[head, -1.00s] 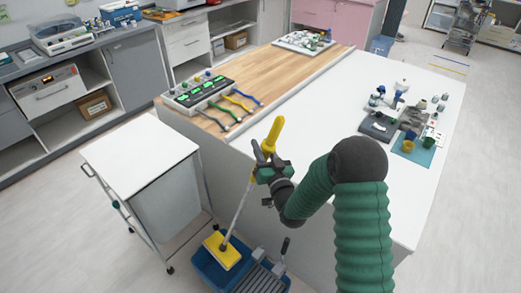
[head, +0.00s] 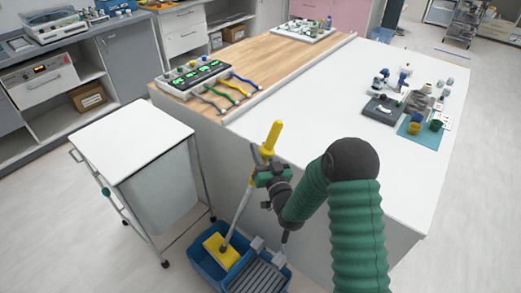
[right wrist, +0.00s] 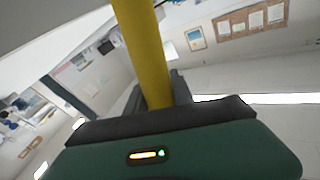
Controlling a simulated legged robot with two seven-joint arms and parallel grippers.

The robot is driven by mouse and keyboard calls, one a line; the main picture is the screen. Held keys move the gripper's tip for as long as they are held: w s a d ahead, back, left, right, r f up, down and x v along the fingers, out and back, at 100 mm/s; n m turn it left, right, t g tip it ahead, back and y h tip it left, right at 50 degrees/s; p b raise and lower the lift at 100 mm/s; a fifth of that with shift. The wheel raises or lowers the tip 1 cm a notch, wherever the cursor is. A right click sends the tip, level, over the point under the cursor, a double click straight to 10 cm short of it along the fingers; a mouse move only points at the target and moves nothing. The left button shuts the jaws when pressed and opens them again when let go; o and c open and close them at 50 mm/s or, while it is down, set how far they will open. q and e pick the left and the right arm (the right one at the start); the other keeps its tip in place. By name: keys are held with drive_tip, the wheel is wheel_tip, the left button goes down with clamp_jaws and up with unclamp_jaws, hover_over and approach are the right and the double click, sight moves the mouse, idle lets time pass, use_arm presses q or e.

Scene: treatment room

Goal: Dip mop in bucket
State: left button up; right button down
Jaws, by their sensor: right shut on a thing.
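The mop has a yellow grip, a pale shaft and a yellow head (head: 222,252). It leans slightly, with its head down inside the blue bucket (head: 198,262) on the floor. I cannot tell whether the head touches the bucket's bottom. My right gripper (head: 265,172) is shut on the mop's yellow handle, above the bucket. In the right wrist view the yellow handle (right wrist: 145,50) runs up from the gripper (right wrist: 158,108). A grey slatted wringer (head: 258,277) fills the bucket's right part. My left gripper is not in view.
A white wheeled cart (head: 130,140) stands just left of the bucket. A large white-and-wood table (head: 310,125) stands behind and right of it, bearing a device with coloured cables (head: 203,78) and small lab items. Open floor (head: 70,230) lies at left.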

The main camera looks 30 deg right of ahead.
wheel_tip(320, 180, down, 11)
drive_tip(key=b, duration=0.9)
idle(0.7)
wheel_tip(320, 180, up, 23)
drive_tip(key=p, duration=1.6)
idle(2.1)
